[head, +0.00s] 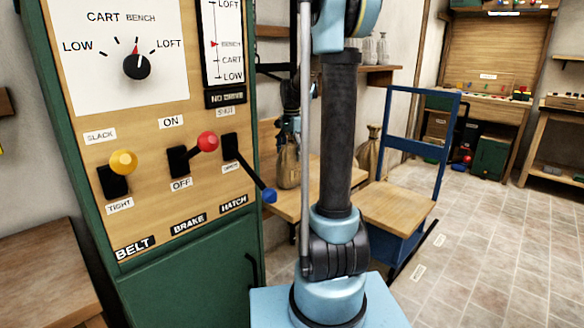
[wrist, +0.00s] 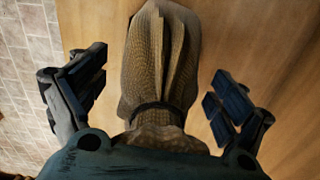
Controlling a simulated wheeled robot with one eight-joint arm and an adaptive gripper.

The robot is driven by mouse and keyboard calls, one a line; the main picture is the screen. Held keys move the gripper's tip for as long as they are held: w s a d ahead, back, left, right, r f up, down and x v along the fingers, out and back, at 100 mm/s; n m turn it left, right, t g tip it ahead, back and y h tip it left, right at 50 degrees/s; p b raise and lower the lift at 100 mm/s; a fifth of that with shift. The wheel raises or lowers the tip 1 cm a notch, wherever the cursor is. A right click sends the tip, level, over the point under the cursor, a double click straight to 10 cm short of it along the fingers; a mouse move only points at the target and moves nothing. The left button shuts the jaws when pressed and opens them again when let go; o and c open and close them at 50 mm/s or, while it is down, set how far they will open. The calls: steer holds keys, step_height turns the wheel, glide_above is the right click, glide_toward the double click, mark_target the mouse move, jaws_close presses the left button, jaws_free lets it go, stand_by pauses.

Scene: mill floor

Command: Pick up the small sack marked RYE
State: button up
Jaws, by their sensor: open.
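A small tan cloth sack (wrist: 160,60), tied with a dark band at its neck, stands between the fingers of my gripper (wrist: 160,78) in the wrist view. The fingers are open, one on each side, with a gap to the cloth. In the head view a sack (head: 289,174) stands on a wooden bench top (head: 312,200), with my gripper just above it. No lettering on either sack can be read, so I cannot tell which is marked RYE.
A green control cabinet (head: 190,265) with a dial and several levers stands close on the left. A blue-framed cart (head: 400,207) with a wooden deck is right of my arm. Shelves with jars (head: 383,50) are behind. The tiled floor (head: 500,250) at right is mostly clear.

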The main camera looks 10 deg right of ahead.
steer(key=c, duration=2.2)
steer(key=shift+o, duration=0.2)
